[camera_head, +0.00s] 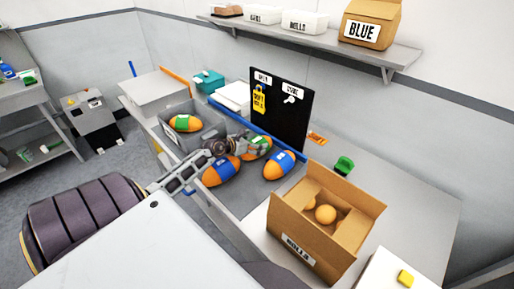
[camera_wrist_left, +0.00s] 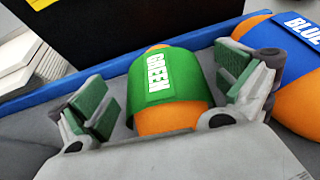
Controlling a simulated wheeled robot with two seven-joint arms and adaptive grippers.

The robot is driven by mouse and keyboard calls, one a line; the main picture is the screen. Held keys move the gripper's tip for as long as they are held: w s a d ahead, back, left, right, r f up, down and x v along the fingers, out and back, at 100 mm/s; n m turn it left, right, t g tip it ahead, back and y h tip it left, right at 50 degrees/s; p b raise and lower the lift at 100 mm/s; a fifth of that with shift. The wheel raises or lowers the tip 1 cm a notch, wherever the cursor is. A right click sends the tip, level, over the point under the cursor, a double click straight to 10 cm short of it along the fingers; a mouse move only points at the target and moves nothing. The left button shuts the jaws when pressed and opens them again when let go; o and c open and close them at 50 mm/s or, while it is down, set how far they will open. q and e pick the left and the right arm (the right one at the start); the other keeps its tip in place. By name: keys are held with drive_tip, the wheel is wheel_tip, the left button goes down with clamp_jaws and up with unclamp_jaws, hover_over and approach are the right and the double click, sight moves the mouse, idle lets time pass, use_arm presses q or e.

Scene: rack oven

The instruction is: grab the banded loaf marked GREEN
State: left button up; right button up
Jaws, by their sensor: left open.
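An orange loaf (camera_head: 262,153) with a green band lies on the grey surface, partly hidden by my left gripper in the head view. In the left wrist view this loaf (camera_wrist_left: 160,85) shows its band lettered GREEN, between the two fingers. My left gripper (camera_head: 243,146) is open, with one green-padded finger on each side of the loaf. The wrist view shows the spread fingers (camera_wrist_left: 168,98) with no clear grip on it. Another green-banded loaf (camera_head: 184,123) sits in the grey bin. My right gripper is not in view.
Blue-banded loaves (camera_head: 222,171) and (camera_head: 279,165) lie close by; one also shows right of the fingers in the wrist view (camera_wrist_left: 295,65). A black board (camera_head: 281,112) stands behind. An open cardboard box (camera_head: 310,235) labelled ROLLS stands at right.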

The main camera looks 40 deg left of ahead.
sight(257, 140)
use_arm(q)
drive_tip(key=shift+w+d+f, duration=0.1)
drive_tip(key=shift+w+f, duration=0.1)
drive_tip(key=shift+w, duration=0.45)
drive_tip(key=c, duration=1.3)
drive_tip(key=shift+r, duration=0.2)
drive_tip(key=shift+c, duration=0.2)
wheel_tip(257, 140, up, 18)
drive_tip(key=shift+b, duration=0.4)
drive_tip(key=shift+f, duration=0.15)
